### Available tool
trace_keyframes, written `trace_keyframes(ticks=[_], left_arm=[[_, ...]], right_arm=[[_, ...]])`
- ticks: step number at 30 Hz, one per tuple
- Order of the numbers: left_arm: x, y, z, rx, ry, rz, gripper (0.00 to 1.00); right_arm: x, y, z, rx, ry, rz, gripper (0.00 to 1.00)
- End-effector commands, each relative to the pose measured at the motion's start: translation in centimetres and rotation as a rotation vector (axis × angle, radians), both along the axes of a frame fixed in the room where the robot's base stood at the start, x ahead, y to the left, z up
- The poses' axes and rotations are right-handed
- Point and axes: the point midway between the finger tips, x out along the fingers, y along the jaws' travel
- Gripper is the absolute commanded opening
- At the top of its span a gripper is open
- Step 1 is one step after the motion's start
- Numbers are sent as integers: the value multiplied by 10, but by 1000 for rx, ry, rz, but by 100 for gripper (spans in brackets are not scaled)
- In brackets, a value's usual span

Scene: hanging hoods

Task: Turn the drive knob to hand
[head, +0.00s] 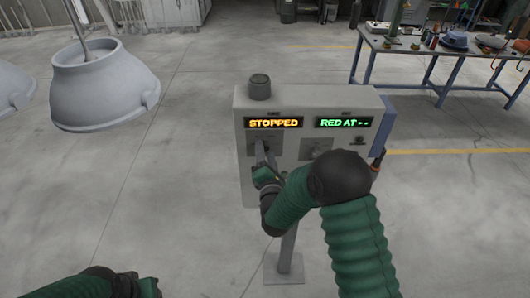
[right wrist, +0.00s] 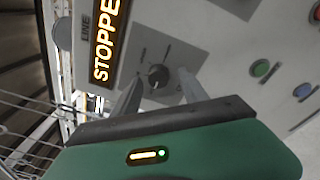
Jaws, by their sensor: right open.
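The drive knob (right wrist: 158,77) is a small dark round knob with a pale pointer mark, on the grey panel under the amber STOPPED display (right wrist: 107,42). My right gripper (right wrist: 160,84) is open, with one finger on each side of the knob; I cannot tell whether they touch it. In the head view, my right gripper (head: 264,160) is at the left part of the control box (head: 247,180) and hides the knob. My left gripper (head: 143,285) is low at the left, away from the box; its jaws are unclear.
A grey hood (head: 105,88) hangs at left. A workbench (head: 430,62) stands at the back right. Floor between is clear.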

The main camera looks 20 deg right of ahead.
Motion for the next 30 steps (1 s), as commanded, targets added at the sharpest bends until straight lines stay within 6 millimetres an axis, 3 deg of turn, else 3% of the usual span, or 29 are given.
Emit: trace_keyframes(ticks=[10, 21, 30], left_arm=[[0, 0, 0, 0, 0, 0, 36], [0, 0, 0, 0, 0, 0, 36], [0, 0, -3, 0, 0, 0, 36]], right_arm=[[7, 0, 0, 0, 1, 2, 50], [7, 0, 0, 0, 2, 2, 2], [6, 0, -1, 11, -2, 1, 0]])
